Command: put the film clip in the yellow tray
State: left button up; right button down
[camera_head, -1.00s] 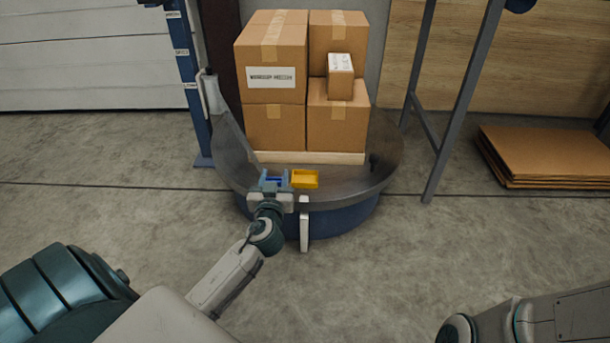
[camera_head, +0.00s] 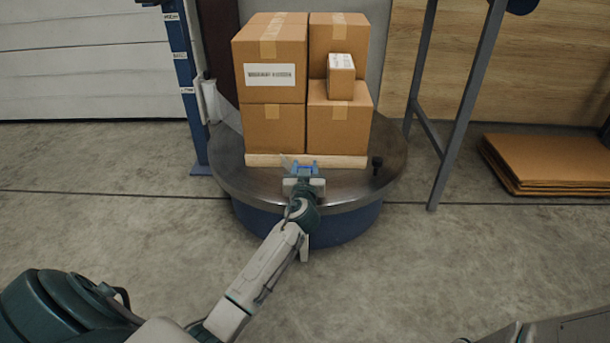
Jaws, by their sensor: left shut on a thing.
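My left gripper (camera_head: 304,166) is over the front of the round turntable, close to the pallet under the cartons. It is shut on a small bright blue thing (camera_head: 308,168), which seems to be the film clip; its shape is mostly hidden by the fingers. The yellow tray does not show now; my left gripper and wrist cover the place where it was seen. My right gripper is out of view; only part of my right arm shows at the lower right.
Several brown cartons (camera_head: 275,83) stand on a pallet (camera_head: 345,161) on the dark turntable (camera_head: 245,180). A translucent film strip (camera_head: 227,113) hangs at the blue post (camera_head: 188,105). Flat cardboard (camera_head: 550,160) lies far right.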

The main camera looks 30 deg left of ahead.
pick_arm(q)
jog(key=shift+f, duration=0.15)
jog(key=shift+f, duration=0.1)
jog(key=o, duration=0.9)
jog(key=shift+o, duration=0.3)
